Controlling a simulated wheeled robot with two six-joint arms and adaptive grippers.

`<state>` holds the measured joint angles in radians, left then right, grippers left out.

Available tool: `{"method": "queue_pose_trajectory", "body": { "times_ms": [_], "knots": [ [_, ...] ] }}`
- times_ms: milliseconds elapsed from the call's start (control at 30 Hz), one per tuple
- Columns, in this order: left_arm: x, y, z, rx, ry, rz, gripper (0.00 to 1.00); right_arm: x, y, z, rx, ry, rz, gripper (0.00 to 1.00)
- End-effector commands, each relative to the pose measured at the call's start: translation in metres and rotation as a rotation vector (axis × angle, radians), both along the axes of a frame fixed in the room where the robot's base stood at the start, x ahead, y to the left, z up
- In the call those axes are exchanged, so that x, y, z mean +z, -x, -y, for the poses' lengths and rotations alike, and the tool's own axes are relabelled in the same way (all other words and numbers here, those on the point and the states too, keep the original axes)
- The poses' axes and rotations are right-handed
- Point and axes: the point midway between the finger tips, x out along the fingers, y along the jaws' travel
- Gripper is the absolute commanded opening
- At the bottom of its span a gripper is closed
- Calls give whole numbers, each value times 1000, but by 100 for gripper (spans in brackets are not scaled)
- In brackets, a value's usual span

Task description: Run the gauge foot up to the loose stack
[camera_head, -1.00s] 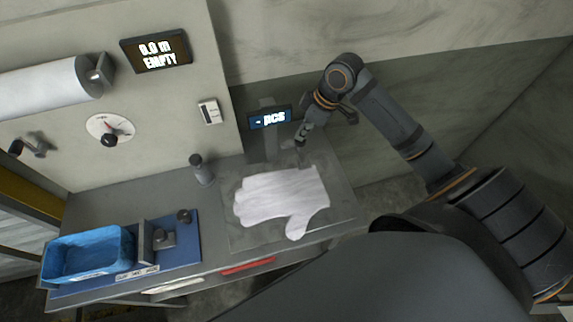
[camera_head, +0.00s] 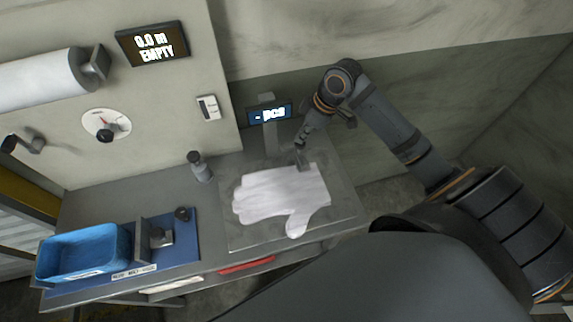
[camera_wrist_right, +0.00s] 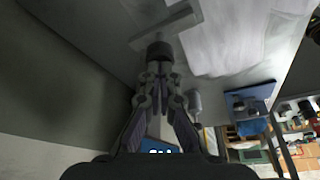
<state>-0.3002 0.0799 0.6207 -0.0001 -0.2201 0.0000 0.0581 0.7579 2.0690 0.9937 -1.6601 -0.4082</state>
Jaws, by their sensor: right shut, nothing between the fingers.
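A pile of flat white film gloves (camera_head: 280,198), seen as one glove outline, lies on the grey plate (camera_head: 343,208) at the right of the bench; it also shows in the right wrist view (camera_wrist_right: 235,35). The gauge foot (camera_head: 305,162), a grey bar with a dark round knob, stands at the pile's upper right edge. In the right wrist view the foot (camera_wrist_right: 180,25) is right beside the glove edge; I cannot tell if they touch. My right gripper (camera_head: 300,143) is shut and empty, its fingertips (camera_wrist_right: 157,82) at or just behind the knob. My left gripper is out of view.
A display reading "- pcs" (camera_head: 270,115) stands behind the plate. A dark bottle-like post (camera_head: 200,166) stands left of it. A blue bin (camera_head: 80,253) and a blue fixture board (camera_head: 186,248) occupy the bench's left. A film roll (camera_head: 40,78) hangs on the wall panel.

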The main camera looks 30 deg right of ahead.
Motion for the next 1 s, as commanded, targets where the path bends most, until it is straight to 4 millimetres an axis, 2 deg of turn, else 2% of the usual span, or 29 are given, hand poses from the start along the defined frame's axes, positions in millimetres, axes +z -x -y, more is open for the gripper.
{"method": "queue_pose_trajectory", "body": {
  "times_ms": [733,1000],
  "knots": [
    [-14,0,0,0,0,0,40,-24,0,0,-1,-1,-1,0],
    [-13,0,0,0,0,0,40,-23,0,0,-1,0,-2,0]
  ]
}}
